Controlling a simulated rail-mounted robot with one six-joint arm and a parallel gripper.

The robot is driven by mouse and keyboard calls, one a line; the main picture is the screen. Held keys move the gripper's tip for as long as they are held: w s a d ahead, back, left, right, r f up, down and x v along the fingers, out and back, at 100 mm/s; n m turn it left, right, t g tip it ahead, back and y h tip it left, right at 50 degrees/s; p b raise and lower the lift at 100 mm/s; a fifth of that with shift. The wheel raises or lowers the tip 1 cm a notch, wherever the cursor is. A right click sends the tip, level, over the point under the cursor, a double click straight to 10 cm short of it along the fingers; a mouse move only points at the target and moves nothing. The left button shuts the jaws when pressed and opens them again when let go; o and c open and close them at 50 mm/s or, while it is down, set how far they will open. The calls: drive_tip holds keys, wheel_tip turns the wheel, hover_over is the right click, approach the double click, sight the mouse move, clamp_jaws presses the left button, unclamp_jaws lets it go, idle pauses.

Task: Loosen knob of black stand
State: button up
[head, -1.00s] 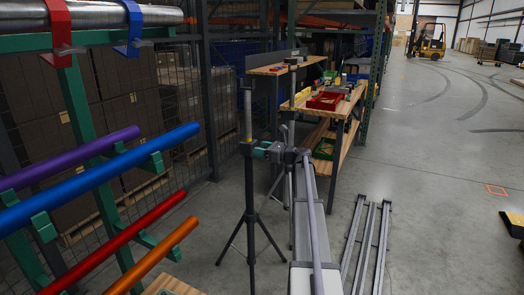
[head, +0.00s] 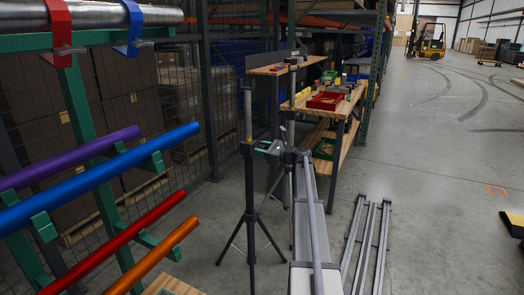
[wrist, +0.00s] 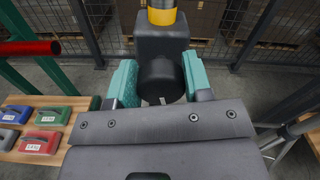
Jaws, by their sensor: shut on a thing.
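The black stand (head: 250,180) is a tripod with a dark upright post, standing on the floor left of centre in the head view. In the wrist view its black collar (wrist: 162,38) fills the upper middle, with a yellow band on the post above it. A round black knob (wrist: 160,80) juts from the collar towards my wrist camera. My gripper (wrist: 158,84) has its teal fingers on either side of the knob, shut on it. In the head view my gripper (head: 264,147) is at the post's collar and largely hides the knob.
A rack with coloured tubes (head: 110,165) stands at the left. A workbench with a red bin (head: 325,101) is behind the stand. Grey rails (head: 368,240) lie on the floor at the right. The wrist view shows labelled blocks (wrist: 41,143) on a wooden surface.

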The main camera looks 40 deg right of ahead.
drive_tip(key=n, duration=0.4)
drive_tip(key=shift+n, duration=0.3)
drive_tip(key=n, duration=0.3)
drive_tip(key=shift+s+a+f+n, duration=0.1)
drive_tip(key=shift+n, duration=0.2)
drive_tip(key=n, duration=0.7)
drive_tip(key=shift+f, duration=0.1)
drive_tip(key=n, duration=0.4)
drive_tip(key=shift+f+b, duration=0.1)
drive_tip(key=shift+b, duration=0.2)
drive_tip(key=n, duration=0.3)
drive_tip(key=shift+n, duration=0.3)
drive_tip(key=n, duration=0.6)
drive_tip(key=shift+f+n, duration=0.1)
drive_tip(key=shift+n, duration=0.3)
drive_tip(key=o, duration=0.9)
